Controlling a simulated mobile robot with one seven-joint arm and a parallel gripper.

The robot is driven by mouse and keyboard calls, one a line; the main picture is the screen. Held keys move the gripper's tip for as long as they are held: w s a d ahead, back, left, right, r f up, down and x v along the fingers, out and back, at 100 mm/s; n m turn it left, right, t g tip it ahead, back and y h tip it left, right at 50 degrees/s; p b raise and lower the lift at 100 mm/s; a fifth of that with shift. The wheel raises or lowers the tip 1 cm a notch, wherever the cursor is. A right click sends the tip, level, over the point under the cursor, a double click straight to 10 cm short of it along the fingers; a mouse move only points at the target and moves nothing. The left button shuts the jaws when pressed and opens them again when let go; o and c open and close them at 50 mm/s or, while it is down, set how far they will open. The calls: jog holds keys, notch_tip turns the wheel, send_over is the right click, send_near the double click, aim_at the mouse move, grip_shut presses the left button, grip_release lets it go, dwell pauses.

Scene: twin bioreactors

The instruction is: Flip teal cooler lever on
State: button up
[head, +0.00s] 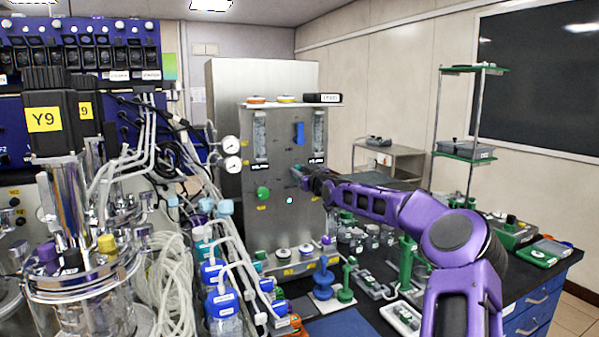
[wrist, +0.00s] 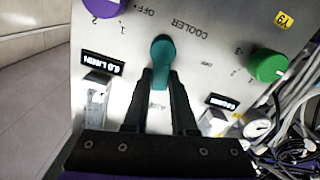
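The teal cooler lever (wrist: 161,62) is on a metal panel under the upside-down word COOLER in the wrist view. Its round hub is at the top, and its handle runs down between my gripper's fingers. My gripper (wrist: 160,80) has its two dark fingers on either side of the handle, with the tips close to it; I cannot tell whether they touch it. An OFF label is printed up and left of the hub.
A purple knob (wrist: 103,8) and a green knob (wrist: 267,65) flank the lever on the panel. Bioreactor vessels and tubing (head: 165,265) crowd the left in the head view.

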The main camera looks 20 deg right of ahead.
grip_shut()
jog(key=m, duration=0.1)
jog(key=d+m, duration=0.1)
jog(key=m, duration=0.1)
jog(key=shift+r, duration=0.1)
jog(key=o, duration=0.8)
grip_release()
jog(key=shift+c, duration=0.2)
jog(key=s+b, duration=0.2)
jog(key=s, duration=1.5)
jog(key=shift+s+d, duration=0.2)
jog(key=shift+d, duration=0.05)
